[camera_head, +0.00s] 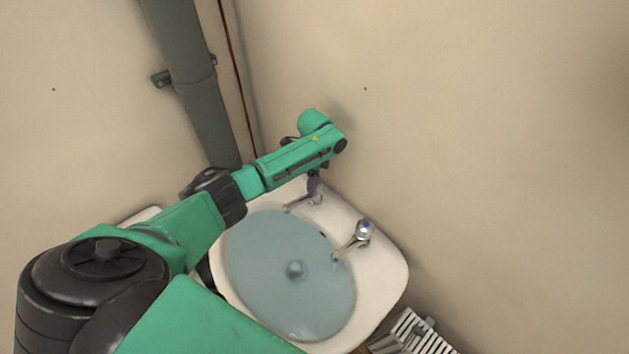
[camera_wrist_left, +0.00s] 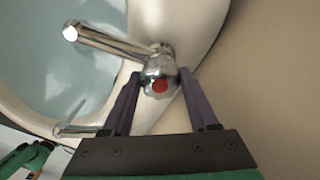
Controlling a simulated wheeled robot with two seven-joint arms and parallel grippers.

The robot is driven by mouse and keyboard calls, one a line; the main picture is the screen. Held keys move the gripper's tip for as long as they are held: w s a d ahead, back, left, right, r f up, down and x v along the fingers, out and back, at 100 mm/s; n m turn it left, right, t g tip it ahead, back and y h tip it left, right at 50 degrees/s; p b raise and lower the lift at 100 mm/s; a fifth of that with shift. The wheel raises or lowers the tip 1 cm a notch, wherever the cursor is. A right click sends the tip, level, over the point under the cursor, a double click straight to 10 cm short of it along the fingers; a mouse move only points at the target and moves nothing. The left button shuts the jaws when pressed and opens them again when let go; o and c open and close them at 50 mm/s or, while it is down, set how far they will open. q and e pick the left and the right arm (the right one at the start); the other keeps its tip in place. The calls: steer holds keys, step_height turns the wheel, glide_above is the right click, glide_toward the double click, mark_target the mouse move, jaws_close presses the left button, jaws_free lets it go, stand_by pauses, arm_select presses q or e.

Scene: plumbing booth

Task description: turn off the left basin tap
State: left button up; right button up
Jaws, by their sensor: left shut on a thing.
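The white basin (camera_head: 385,273) stands in the corner and holds bluish water (camera_head: 270,255). The left basin tap (camera_head: 298,204) is chrome, at the back of the rim, with its head mostly hidden by my left arm in the head view. In the left wrist view the left tap (camera_wrist_left: 118,43) shows its spout over the water and a red mark on its head. My left gripper (camera_wrist_left: 161,76) is shut on that tap head, one dark purple finger on each side. In the head view the left gripper (camera_head: 312,184) points down at the tap. My right gripper is not in view.
The right tap (camera_head: 363,230), with a blue mark, stands on the rim to the right. A grey pipe (camera_head: 190,75) runs down the left wall. A white slatted thing (camera_head: 415,335) lies below the basin at the right. Walls close in behind the taps.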

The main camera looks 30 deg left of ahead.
arm_select(q)
steer(key=shift+w+r, duration=0.1)
steer(key=shift+r, duration=0.05)
stand_by(0.3)
steer(key=o, duration=1.1)
steer(key=shift+o, duration=1.4)
step_height(320, 180, up, 14)
steer(key=b, duration=0.2)
steer(key=shift+r, duration=0.25)
steer(key=shift+f, duration=0.1)
